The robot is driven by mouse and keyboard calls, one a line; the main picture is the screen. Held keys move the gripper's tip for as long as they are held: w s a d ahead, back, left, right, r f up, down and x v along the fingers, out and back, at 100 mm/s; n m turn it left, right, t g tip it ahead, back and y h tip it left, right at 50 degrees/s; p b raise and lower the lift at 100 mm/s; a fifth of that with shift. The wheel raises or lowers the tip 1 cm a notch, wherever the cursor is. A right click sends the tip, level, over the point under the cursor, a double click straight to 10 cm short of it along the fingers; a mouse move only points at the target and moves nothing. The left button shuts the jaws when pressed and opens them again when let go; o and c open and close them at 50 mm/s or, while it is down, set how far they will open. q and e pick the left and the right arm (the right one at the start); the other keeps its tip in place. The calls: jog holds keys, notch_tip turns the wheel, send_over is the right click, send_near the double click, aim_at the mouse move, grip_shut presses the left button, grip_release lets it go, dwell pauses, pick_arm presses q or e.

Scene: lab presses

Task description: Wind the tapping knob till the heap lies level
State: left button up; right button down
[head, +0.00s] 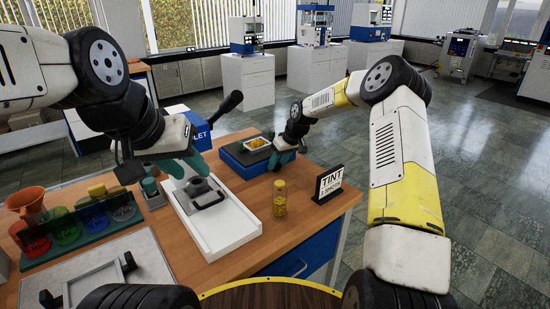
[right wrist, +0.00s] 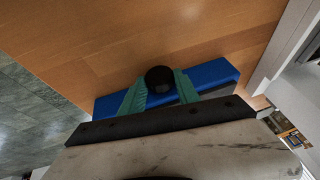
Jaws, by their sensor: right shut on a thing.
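The blue tapping box (head: 236,159) stands on the bench with a small pan on top. A yellow heap (head: 258,142) lies in the pan; its exact shape is too small to tell. My right gripper (head: 279,158) is at the box's right side. In the right wrist view its green fingers are shut on the round black knob (right wrist: 160,78), with the blue box (right wrist: 215,75) behind. My left gripper (head: 188,168) hangs over the white press base (head: 228,232), close to a dark round part with a handle (head: 205,193). Its opening is unclear.
A small jar of yellow stuff (head: 280,198) and a black TINT sign (head: 329,184) stand near the bench's right edge. A rack of coloured cups (head: 85,222) and a grey tray (head: 95,275) are at the left. A dark lever rises behind the press base.

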jog(key=shift+w+d+f+m+g+y, duration=0.1)
jog(key=shift+m+g+y, duration=0.05)
jog(key=shift+g+y, duration=0.3)
jog(key=shift+w+d+m+g+y, duration=0.15)
jog(key=shift+g+y, duration=0.1)
jog(key=shift+y, duration=0.3)
jog(key=c, duration=0.9)
grip_release()
jog(key=shift+s, duration=0.1)
